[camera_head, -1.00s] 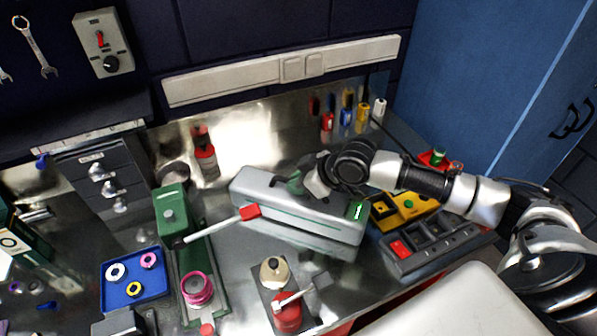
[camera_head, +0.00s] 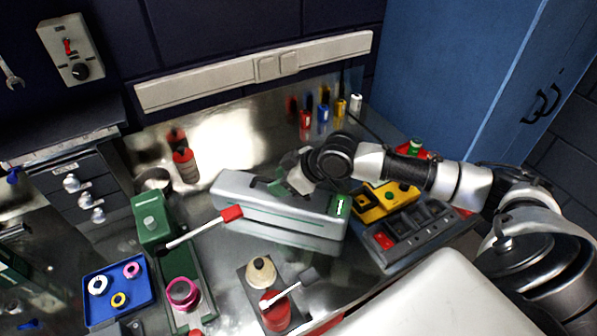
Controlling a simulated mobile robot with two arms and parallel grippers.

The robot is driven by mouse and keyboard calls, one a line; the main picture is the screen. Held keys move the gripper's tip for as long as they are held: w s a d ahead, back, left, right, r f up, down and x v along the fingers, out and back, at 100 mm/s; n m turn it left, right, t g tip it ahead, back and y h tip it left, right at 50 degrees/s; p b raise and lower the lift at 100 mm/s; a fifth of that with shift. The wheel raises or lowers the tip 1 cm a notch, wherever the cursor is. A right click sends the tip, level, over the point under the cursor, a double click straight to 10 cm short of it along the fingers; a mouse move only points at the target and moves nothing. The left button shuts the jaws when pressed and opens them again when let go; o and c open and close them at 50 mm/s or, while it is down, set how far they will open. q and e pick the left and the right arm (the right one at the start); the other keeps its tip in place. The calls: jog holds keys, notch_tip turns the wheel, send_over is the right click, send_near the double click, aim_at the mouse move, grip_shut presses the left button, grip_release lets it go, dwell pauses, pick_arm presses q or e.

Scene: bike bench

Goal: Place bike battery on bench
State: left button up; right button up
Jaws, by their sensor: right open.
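The bike battery (camera_head: 300,208) is a long silver-grey case with a green stripe and a green panel at its right end. It lies on the metal bench (camera_head: 215,255), near the middle of the view. My right gripper (camera_head: 277,187) is at the top of the battery, by its handle area. Its jaws are open, and my wrist hides part of them and of the battery's top behind. I cannot tell whether the fingers touch the battery. My left gripper is not in view.
A green tool with a red-tipped lever (camera_head: 230,214) stands close to the battery's left. A blue tray (camera_head: 118,291) with rings, bottles (camera_head: 275,312) in front, a yellow box (camera_head: 385,203) and a grey organiser (camera_head: 415,236) crowd around. A pale surface (camera_head: 445,300) fills the lower right.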

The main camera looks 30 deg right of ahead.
jog(key=b+v, duration=0.1)
jog(key=v, duration=1)
jog(key=shift+b, duration=0.4)
